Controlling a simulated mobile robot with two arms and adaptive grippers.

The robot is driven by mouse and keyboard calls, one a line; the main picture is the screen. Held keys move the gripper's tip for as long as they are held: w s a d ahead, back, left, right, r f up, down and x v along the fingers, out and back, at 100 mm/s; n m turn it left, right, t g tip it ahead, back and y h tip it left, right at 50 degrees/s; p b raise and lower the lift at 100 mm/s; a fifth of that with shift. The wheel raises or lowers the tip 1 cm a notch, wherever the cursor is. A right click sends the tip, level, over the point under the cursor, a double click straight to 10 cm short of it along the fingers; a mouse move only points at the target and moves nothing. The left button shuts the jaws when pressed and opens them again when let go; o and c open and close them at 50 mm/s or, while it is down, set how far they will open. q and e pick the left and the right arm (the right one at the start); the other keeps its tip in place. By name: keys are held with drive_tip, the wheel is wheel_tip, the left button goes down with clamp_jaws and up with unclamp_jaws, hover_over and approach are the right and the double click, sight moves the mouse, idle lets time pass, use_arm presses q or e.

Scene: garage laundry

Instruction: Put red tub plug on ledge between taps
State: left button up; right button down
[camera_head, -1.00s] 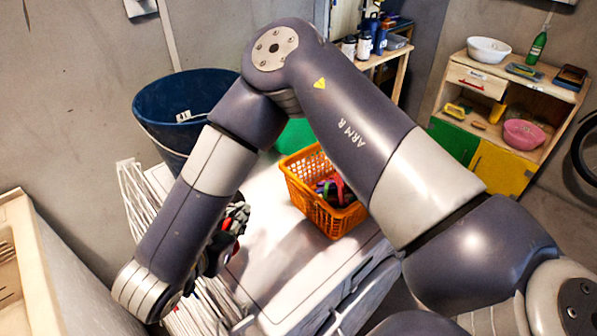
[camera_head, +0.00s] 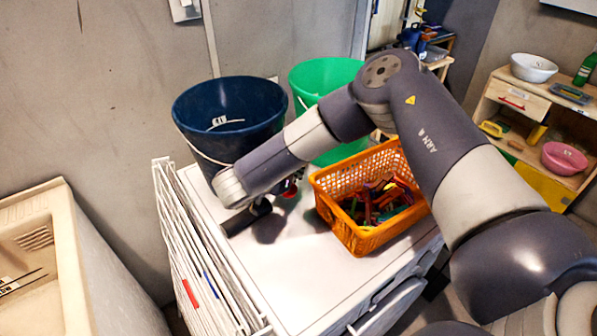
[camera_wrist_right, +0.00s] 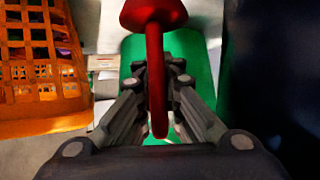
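The red tub plug (camera_wrist_right: 155,60) shows large in the right wrist view, with a wide red head at the top and a long stem running down. My right gripper (camera_wrist_right: 157,72) has its fingers closed on either side of the stem and holds it. In the head view my right arm mostly hides this gripper; a small red patch of the plug (camera_head: 291,188) shows above the white top, near the blue bucket. A beige tub (camera_head: 62,215) with slots in its inner wall is at the left. I see no taps or ledge between them. My left gripper is out of view.
A blue bucket (camera_head: 222,112), a green bucket (camera_head: 325,85) and an orange basket (camera_head: 365,238) of pegs stand on or by the white top (camera_head: 300,270). A white folded rack (camera_head: 195,250) stands between it and the tub. A wooden shelf (camera_head: 520,100) is at right.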

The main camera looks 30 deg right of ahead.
drive_tip(key=shift+w+d, duration=0.2)
drive_tip(key=shift+d, duration=0.1)
drive_tip(key=shift+f, duration=0.25)
wheel_tip(320, 180, down, 3)
drive_tip(key=shift+p, duration=0.5)
drive_tip(key=shift+f, duration=0.25)
drive_tip(key=c, duration=1.8)
unclamp_jaws()
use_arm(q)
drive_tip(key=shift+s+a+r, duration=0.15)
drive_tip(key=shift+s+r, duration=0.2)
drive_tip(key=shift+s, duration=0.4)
use_arm(e)
drive_tip(key=shift+o, duration=0.2)
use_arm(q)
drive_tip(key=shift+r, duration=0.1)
